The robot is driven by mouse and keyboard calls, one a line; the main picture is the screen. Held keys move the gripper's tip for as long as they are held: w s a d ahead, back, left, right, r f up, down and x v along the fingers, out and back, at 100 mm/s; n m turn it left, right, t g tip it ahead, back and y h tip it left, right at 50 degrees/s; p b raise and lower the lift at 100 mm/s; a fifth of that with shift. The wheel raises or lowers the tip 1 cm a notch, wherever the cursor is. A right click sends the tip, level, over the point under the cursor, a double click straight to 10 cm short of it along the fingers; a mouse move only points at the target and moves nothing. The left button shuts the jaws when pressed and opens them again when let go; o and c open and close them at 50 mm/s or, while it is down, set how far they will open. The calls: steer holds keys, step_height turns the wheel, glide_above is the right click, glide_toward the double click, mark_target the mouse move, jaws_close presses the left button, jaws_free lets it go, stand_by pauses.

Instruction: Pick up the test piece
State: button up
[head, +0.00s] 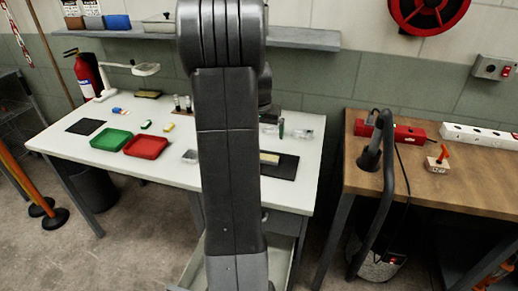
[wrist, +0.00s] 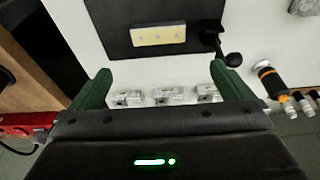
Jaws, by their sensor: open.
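The likely test piece is a pale yellow rectangular plate (wrist: 158,36) with a row of small dots. It lies flat on a black mat (wrist: 118,41) on the white table. In the head view the plate (head: 269,158) lies on the mat (head: 286,168), partly hidden by my arm. My gripper (wrist: 160,68) is open and empty. Its green fingers point toward the mat, spread wider than the plate is long, and the plate shows beyond the fingertips, apart from them. The head view does not show the gripper clearly.
A black part with a round knob (wrist: 233,59) stands at the mat's edge near the right finger. An orange-and-black tool (wrist: 266,71) is right. Green (head: 111,139) and red (head: 146,147) trays sit left on the table.

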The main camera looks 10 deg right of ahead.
steer(key=x, duration=0.8)
steer(key=shift+f, duration=0.15)
steer(key=shift+p+x, duration=0.5)
steer(key=shift+x, duration=2.15)
steer(key=shift+s+d, duration=0.1)
steer(key=shift+s, duration=0.05)
steer(key=c, duration=0.7)
